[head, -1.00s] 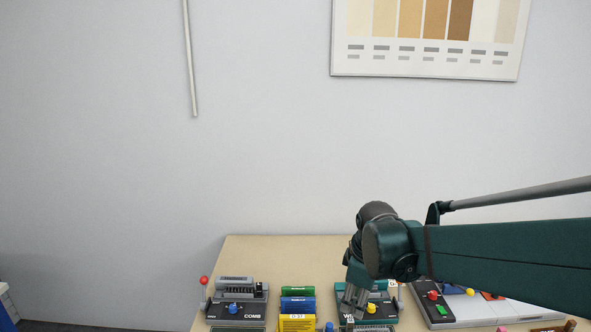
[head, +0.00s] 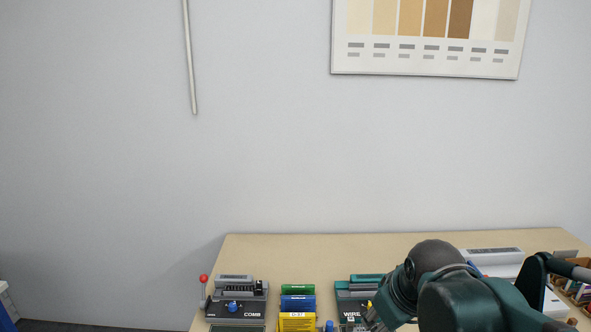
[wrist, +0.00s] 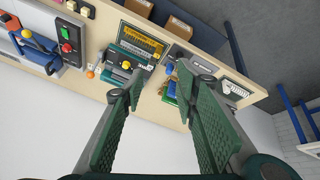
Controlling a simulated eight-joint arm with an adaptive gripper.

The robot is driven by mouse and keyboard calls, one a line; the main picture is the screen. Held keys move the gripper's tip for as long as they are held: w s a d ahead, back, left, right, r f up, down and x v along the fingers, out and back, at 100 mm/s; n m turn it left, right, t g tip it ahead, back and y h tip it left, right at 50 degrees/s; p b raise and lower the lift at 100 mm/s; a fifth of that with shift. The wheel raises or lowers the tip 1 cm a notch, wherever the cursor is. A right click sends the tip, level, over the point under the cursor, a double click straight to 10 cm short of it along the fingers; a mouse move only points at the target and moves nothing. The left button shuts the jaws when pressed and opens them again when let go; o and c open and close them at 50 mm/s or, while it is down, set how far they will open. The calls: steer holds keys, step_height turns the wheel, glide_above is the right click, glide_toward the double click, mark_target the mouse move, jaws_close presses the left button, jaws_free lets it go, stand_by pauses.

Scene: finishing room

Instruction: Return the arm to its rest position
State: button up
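My gripper shows in the wrist view (wrist: 157,85) with its two green ridged fingers spread wide apart and nothing between them. In the head view my green and black arm reaches in from the lower right over the table (head: 300,247). There the gripper itself is mostly hidden by the arm's wrist. It is close to the WIRE binding machine (head: 352,292), which is partly covered by the arm. I cannot tell from the head view how far above the table the fingers are.
A COMB binding machine (head: 236,300) with a red-knobbed lever stands at the left. Green, blue and yellow boxes (head: 298,303) stand between the machines. A pale machine (head: 493,257) is behind my arm. A colour chart (head: 430,40) hangs on the wall. The table's back strip is clear.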

steer(key=s+d+f+m+t, duration=0.1)
steer(key=s+m+t, duration=0.1)
steer(key=s+m, duration=0.3)
steer(key=shift+s+d+b, duration=0.3)
steer(key=shift+s+d, duration=0.1)
steer(key=shift+s, duration=1)
stand_by(2.5)
